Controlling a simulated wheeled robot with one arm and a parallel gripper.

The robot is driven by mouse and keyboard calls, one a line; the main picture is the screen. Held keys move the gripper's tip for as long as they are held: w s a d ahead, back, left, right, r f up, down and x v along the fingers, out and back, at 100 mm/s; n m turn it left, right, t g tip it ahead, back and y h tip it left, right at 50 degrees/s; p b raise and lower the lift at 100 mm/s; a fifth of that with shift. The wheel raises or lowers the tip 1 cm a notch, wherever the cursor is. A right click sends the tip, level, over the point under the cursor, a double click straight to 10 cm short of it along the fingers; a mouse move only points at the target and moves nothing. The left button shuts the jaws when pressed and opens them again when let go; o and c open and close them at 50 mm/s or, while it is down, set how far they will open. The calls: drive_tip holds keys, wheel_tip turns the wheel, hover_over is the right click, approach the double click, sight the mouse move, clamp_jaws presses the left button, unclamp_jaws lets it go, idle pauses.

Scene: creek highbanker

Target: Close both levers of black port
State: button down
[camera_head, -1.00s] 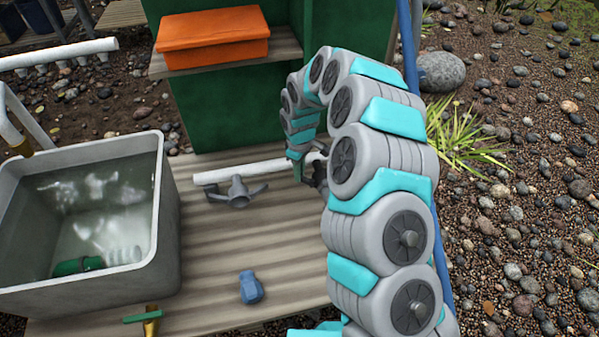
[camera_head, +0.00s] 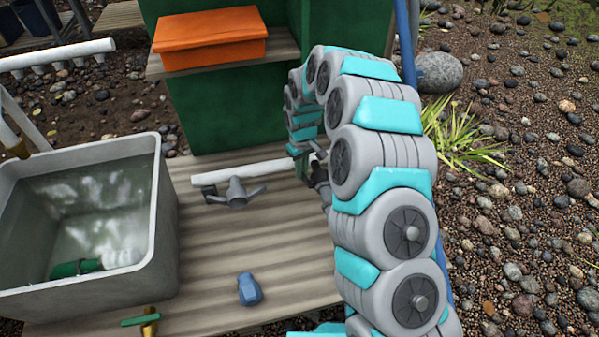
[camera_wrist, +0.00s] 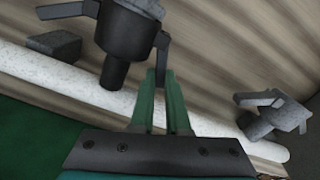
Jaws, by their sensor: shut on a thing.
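The dark port (camera_wrist: 130,35) sits on the white pipe in the wrist view, its nozzle crossing the pipe. One lever (camera_wrist: 68,11) sticks out to the left. The other lever (camera_wrist: 163,55) hangs bent on its right side. My gripper (camera_wrist: 160,78), with green fingers, is shut on this right lever near its tip. In the head view my gripper (camera_head: 302,150) is partly hidden by my arm, beside a dark fitting (camera_head: 320,174). A greyer port (camera_head: 237,191) with spread levers stands left of it on the same pipe.
The white pipe (camera_head: 255,172) lies along a ribbed deck (camera_head: 190,285) before a green cabinet (camera_head: 220,115). A grey water tub (camera_head: 168,215) stands left. A blue object (camera_head: 249,289) and a green-handled brass valve (camera_head: 150,322) are at the front. The deck's middle is clear.

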drive_tip(key=shift+w+d+m, duration=0.15)
drive_tip(key=shift+d+m, duration=0.1)
drive_tip(key=shift+m, duration=0.45)
drive_tip(key=shift+w+d+m, duration=0.15)
drive_tip(key=shift+d+m, duration=0.05)
drive_tip(key=shift+m, duration=0.5)
drive_tip(key=c, duration=0.9)
unclamp_jaws()
